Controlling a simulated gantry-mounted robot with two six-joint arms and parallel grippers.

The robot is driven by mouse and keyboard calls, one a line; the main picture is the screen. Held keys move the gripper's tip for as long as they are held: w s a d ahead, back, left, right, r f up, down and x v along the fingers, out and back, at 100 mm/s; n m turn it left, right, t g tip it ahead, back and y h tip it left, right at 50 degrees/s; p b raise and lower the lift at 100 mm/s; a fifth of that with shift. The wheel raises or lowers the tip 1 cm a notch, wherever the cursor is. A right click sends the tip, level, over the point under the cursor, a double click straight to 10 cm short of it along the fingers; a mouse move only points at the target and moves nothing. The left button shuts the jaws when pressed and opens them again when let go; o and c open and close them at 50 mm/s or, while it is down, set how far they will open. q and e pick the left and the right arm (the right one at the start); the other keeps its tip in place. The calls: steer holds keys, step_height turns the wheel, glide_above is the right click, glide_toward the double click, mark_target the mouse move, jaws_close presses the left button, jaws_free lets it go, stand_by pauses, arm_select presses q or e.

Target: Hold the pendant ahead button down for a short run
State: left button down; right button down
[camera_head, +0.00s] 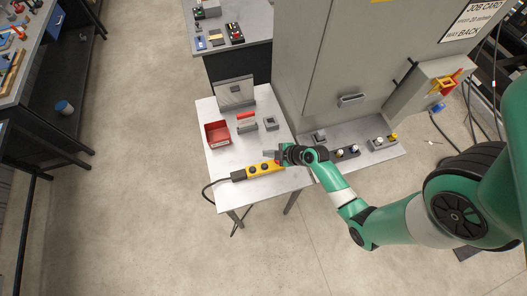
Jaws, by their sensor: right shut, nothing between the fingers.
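The yellow and black pendant (256,171) lies near the front edge of the small light table (233,197). Its dark cable hangs off the table's left side. My right gripper (274,156) is at the right end of the pendant, its fingers shut and empty. A small red spot shows on the pendant close to the fingertips. The individual buttons are too small to tell apart, so I cannot tell which one is the ahead button or whether the fingers touch it. My left gripper is not in view.
A grey panel (235,92) stands at the table's back. A tall grey cabinet (330,60) rises behind right. Open floor lies left.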

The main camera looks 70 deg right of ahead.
steer(key=b, duration=0.7)
glide_above(265, 166)
steer(key=s, duration=0.1)
step_height(265, 166, down, 8)
steer(key=shift+r, duration=0.1)
steer(key=shift+f+b, duration=0.5)
steer(key=shift+f, duration=0.05)
stand_by(1.1)
steer(key=shift+f+b, duration=0.4)
steer(key=shift+b, duration=0.05)
steer(key=shift+f+b, duration=0.45)
steer(key=shift+b, duration=0.05)
stand_by(0.4)
steer(key=shift+r, duration=0.1)
stand_by(2.3)
steer(key=shift+r+p, duration=0.75)
steer(key=shift+r, duration=0.05)
steer(key=shift+r, duration=0.1)
